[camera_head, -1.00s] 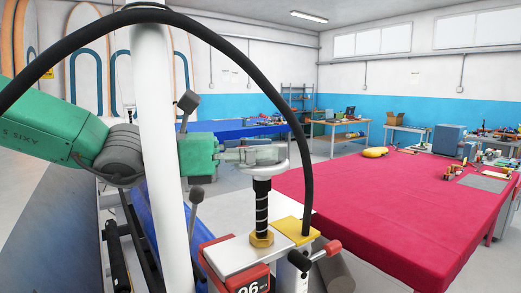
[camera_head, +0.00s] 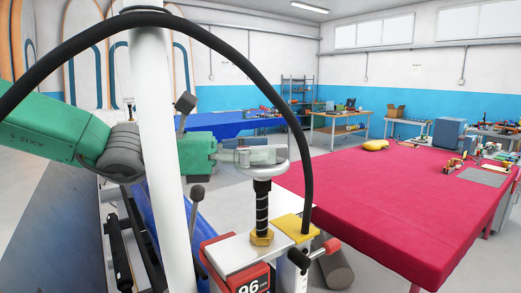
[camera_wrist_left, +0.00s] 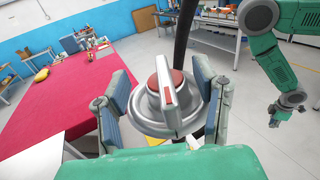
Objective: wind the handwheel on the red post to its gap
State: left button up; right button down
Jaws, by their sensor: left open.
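The grey handwheel (camera_head: 262,172) sits on top of a black threaded screw (camera_head: 262,208) with a brass nut, above a white-topped red block (camera_head: 245,277) reading "96". In the left wrist view the handwheel (camera_wrist_left: 150,122) has a red hub and a raised grey bar across it. My left gripper (camera_head: 262,155) is at wheel height. In its wrist view, the open fingers (camera_wrist_left: 164,100) stand on either side of the hub and bar; contact with the rim cannot be told. My right gripper (camera_wrist_left: 290,108) hangs at the right of the wrist view, too small to judge. The gap is not clearly visible.
A red-topped table (camera_head: 400,195) fills the right side, with a yellow item (camera_head: 375,145) and small parts on it. A white post (camera_head: 160,150) and a black hose (camera_head: 285,95) stand close by the left arm. A yellow block (camera_head: 290,226) sits beside the screw.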

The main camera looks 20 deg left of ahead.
pick_arm(q)
jog(key=v, duration=0.7)
jog(key=shift+a, duration=0.3)
